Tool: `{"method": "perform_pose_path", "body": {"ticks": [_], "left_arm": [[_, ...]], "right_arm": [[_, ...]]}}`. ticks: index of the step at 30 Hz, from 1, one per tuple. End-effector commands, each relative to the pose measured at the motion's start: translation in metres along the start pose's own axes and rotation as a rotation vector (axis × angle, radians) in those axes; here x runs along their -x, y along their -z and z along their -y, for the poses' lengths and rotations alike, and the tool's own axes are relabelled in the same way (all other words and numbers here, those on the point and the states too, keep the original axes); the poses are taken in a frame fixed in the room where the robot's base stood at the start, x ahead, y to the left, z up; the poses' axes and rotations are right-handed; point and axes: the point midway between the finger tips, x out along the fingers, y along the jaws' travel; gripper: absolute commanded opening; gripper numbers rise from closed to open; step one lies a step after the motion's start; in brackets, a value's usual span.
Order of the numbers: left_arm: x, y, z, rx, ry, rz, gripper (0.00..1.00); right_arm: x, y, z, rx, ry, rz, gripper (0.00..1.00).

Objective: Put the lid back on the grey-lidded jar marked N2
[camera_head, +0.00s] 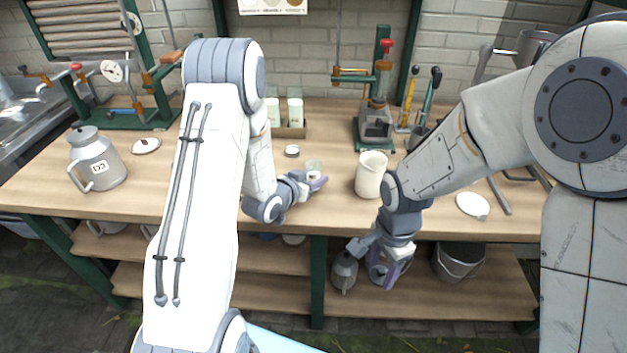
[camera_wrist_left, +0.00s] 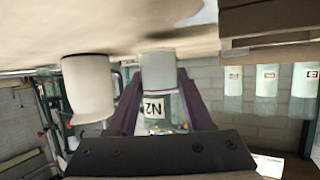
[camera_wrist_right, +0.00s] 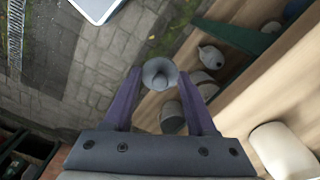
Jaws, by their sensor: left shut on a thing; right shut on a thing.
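The jar marked N2 (camera_wrist_left: 155,108) is clear glass with pale contents and a red line. It stands on or just over the bench, between the fingers of my left gripper (camera_wrist_left: 158,92). In the head view the jar (camera_head: 314,166) shows a bare glass top at my left gripper (camera_head: 314,183). My right gripper (camera_head: 394,272) is low in front of the bench edge. In the right wrist view my right gripper (camera_wrist_right: 160,76) is shut on a grey round lid (camera_wrist_right: 159,70) with a central knob. The gripper mostly hides this lid in the head view.
A cream pitcher (camera_head: 371,177) stands right of the jar. White-and-green jars (camera_head: 295,112) stand in a wooden rack at the back. A grey churn (camera_head: 96,160) is at left. Cans and a bucket (camera_head: 459,264) sit on the lower shelf.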

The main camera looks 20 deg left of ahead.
Motion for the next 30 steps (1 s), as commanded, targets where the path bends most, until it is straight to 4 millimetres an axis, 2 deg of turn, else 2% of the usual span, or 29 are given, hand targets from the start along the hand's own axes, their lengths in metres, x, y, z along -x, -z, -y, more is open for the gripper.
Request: {"method": "perform_pose_path", "body": {"ticks": [8, 21, 30], "left_arm": [[0.012, 0.029, -0.001, -0.003, 0.000, -0.005, 0.00], [0.021, 0.057, -0.057, -0.003, -0.004, -0.004, 0.00], [0.027, 0.075, -0.086, -0.001, -0.002, -0.004, 0.00]], "right_arm": [[-0.001, 0.000, 0.000, 0.000, 0.000, 0.000, 0.06], [-0.006, 0.000, 0.000, 0.000, 0.000, 0.000, 0.06], [-0.008, 0.000, 0.000, 0.000, 0.000, 0.000, 0.06]]}}
